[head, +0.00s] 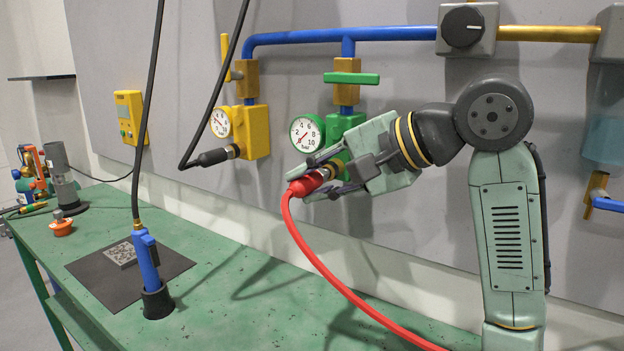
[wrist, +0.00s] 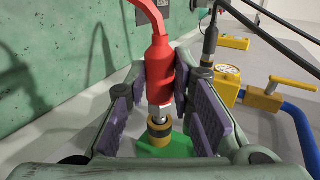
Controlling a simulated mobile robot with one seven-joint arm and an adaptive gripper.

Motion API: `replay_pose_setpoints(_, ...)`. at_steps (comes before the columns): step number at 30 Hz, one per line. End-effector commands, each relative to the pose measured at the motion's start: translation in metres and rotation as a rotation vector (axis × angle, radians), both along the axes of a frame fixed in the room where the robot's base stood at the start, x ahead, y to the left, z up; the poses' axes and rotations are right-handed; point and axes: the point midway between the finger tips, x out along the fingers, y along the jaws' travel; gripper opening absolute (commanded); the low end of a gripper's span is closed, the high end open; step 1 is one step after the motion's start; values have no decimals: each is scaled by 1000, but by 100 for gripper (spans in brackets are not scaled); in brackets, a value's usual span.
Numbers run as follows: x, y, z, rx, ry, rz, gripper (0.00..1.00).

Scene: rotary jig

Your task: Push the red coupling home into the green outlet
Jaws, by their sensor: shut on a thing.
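The red coupling (head: 305,185) with its red hose hangs at the green outlet (head: 345,124), which has a pressure gauge and a green handle. My gripper (head: 317,181) is shut on the coupling from the right. In the wrist view the red coupling (wrist: 160,72) stands between the purple finger pads, its metal nose in line with the brass fitting of the green outlet (wrist: 168,150). Nose and fitting look close together or touching; I cannot tell how deep the nose sits. The fingers hide part of the joint in the head view.
A yellow outlet (head: 255,132) with a black hose plugged in is left of the green one. A blue pipe (head: 390,34) runs above. The middle of the bench is clear.

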Motion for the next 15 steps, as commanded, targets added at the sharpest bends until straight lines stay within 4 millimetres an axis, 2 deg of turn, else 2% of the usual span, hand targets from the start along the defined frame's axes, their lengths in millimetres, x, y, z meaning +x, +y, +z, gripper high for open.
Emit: replay_pose_setpoints(15, 11, -8, 1, 1, -1, 0, 0)
